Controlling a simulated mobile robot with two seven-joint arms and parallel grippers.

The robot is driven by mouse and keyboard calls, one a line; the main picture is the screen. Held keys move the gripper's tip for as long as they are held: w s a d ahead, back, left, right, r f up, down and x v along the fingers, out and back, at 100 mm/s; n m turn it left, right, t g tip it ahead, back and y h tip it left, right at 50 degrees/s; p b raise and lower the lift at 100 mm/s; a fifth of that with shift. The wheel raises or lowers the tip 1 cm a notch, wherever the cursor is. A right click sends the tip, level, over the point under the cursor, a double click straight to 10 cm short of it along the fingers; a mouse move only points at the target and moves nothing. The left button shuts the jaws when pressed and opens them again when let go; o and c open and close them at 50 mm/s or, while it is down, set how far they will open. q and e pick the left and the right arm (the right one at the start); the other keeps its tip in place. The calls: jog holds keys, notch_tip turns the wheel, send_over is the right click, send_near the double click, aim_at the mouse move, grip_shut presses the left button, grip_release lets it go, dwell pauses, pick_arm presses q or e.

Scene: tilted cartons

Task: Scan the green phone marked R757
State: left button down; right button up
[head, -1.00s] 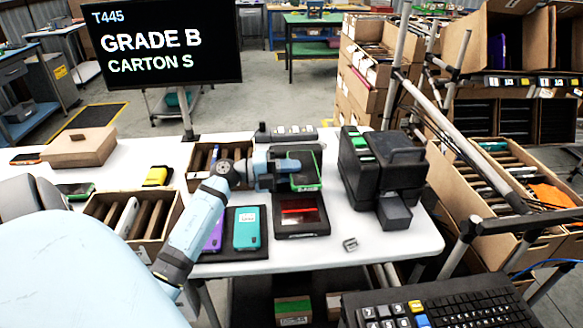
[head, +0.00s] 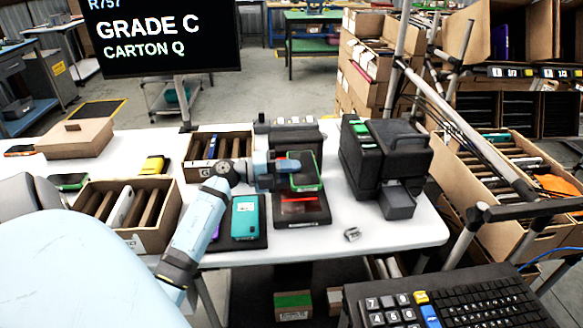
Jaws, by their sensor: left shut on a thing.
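My left gripper (head: 283,168) is shut on a green-edged phone (head: 304,171), its dark face toward me. It holds the phone above the black scanner (head: 301,210), whose window shows a red line. The phone's marking cannot be read in this view. The screen (head: 150,38) at the upper left reads R757, GRADE C, CARTON Q. My right gripper is not in view.
A teal phone (head: 244,217) lies on a dark pad left of the scanner, beside a purple one. Divided cartons (head: 150,240) stand on the left of the table. A black label printer (head: 385,160) stands to the right. A keyboard (head: 450,310) is in front.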

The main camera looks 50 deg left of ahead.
pick_arm(q)
jog(key=shift+r+p, duration=2.3)
jog(key=shift+r, duration=0.3)
jog(key=shift+f, duration=0.1)
